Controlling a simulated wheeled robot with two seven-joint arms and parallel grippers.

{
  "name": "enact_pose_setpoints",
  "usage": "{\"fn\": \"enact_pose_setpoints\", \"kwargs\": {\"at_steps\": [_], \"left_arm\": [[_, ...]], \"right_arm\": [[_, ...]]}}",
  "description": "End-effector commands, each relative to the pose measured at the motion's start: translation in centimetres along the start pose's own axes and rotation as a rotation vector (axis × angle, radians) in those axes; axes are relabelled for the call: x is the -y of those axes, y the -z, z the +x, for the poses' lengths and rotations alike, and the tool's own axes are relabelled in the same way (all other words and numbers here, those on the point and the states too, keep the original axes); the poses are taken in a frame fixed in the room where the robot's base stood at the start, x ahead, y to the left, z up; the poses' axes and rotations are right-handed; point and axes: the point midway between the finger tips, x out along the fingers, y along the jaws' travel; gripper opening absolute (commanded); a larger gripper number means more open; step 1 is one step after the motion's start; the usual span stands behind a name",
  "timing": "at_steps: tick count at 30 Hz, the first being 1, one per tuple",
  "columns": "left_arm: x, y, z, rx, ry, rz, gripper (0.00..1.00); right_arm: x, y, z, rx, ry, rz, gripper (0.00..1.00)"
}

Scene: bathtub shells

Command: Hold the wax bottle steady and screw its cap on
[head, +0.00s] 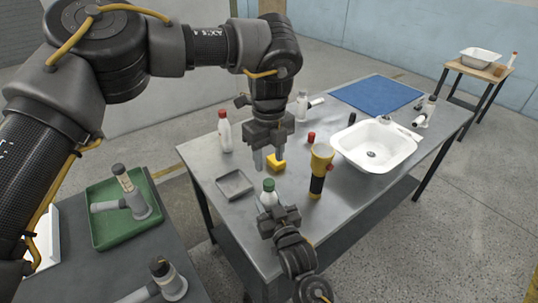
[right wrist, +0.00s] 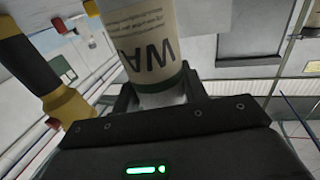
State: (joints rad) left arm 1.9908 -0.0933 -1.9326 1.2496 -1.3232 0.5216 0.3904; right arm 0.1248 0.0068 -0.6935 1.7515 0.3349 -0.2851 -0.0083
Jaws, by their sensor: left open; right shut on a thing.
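The wax bottle (head: 267,200) is pale with a green top (head: 268,185) and stands near the table's front edge. In the right wrist view its label (right wrist: 150,50) reads "WA", and its top is out of frame. My right gripper (head: 278,215) is shut on the bottle low down. It also shows in the right wrist view (right wrist: 160,92). My left gripper (head: 270,160) is open, pointing down above the table, behind the bottle. I cannot tell how tightly the green top sits.
A yellow and black torch (head: 319,172) stands right of the bottle. A grey tray (head: 235,184) lies left. A red-capped bottle (head: 225,132), a small red piece (head: 311,137), a white basin (head: 374,145) and a blue mat (head: 377,93) are farther back. A green tray (head: 108,226) is on the left table.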

Motion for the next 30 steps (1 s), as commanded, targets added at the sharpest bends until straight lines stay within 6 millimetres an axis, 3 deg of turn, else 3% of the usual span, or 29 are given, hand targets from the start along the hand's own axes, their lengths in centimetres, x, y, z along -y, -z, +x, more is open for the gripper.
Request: {"fn": "enact_pose_setpoints", "kwargs": {"at_steps": [16, 30], "left_arm": [[0.0, 0.0, 6.8, 0.000, -0.002, 0.001, 0.45], [0.0, 0.0, 7.9, 0.000, -0.001, 0.002, 0.45]], "right_arm": [[0.0, 0.0, 0.0, 0.000, 0.000, 0.000, 0.00], [0.0, 0.0, 0.0, 0.000, 0.000, 0.000, 0.00]]}}
